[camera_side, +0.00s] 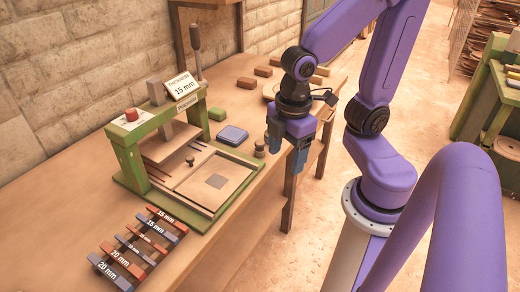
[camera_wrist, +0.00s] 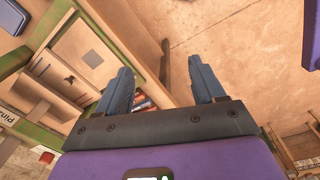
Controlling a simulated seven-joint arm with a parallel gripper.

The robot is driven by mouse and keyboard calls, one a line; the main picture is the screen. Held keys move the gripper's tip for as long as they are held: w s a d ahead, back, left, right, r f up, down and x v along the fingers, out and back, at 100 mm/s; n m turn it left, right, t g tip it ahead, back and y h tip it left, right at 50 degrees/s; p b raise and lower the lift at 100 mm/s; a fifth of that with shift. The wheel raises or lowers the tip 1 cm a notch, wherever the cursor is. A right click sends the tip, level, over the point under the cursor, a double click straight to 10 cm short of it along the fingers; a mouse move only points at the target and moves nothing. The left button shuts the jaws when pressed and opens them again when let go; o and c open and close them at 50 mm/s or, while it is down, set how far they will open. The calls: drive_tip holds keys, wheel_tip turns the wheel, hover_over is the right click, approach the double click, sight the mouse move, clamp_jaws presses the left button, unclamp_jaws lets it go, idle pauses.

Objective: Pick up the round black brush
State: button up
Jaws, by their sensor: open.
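A small round dark piece with a knob on top, which looks like the round black brush (camera_side: 259,148), stands upright on the wooden bench in the side view, to the right of the blue pad and near the bench's edge. My gripper (camera_side: 286,153) hangs to the right of it, pointing down, apart from it and by the bench's edge. In the wrist view the two blue fingers of my gripper (camera_wrist: 163,82) are spread wide with nothing between them. I cannot pick out the brush for certain in the wrist view.
The green press (camera_side: 128,160) with its tray stands left of the brush. A blue pad (camera_side: 232,135) and a green block (camera_side: 216,114) lie behind. Labelled bars (camera_side: 120,262) lie at the front. Brown blocks (camera_side: 247,83) sit at the back. The floor (camera_side: 325,215) is right of the bench.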

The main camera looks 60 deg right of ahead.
drive_tip(key=w+d+f+n, duration=0.1)
drive_tip(key=w+d+n, duration=0.1)
drive_tip(key=w, duration=0.6)
drive_tip(key=n+h, duration=0.3)
drive_tip(key=n, duration=0.2)
hover_over(259, 143)
drive_tip(key=a, duration=0.4)
wheel_tip(259, 143, down, 6)
drive_tip(key=x, duration=1.1)
drive_tip(key=shift+s+d, duration=0.15)
drive_tip(key=shift+s, duration=0.05)
drive_tip(key=shift+s+x, duration=0.15)
drive_tip(key=shift+x, duration=1.3)
drive_tip(key=shift+s+x, duration=0.15)
drive_tip(key=shift+x, duration=1.25)
drive_tip(key=c, duration=1.1)
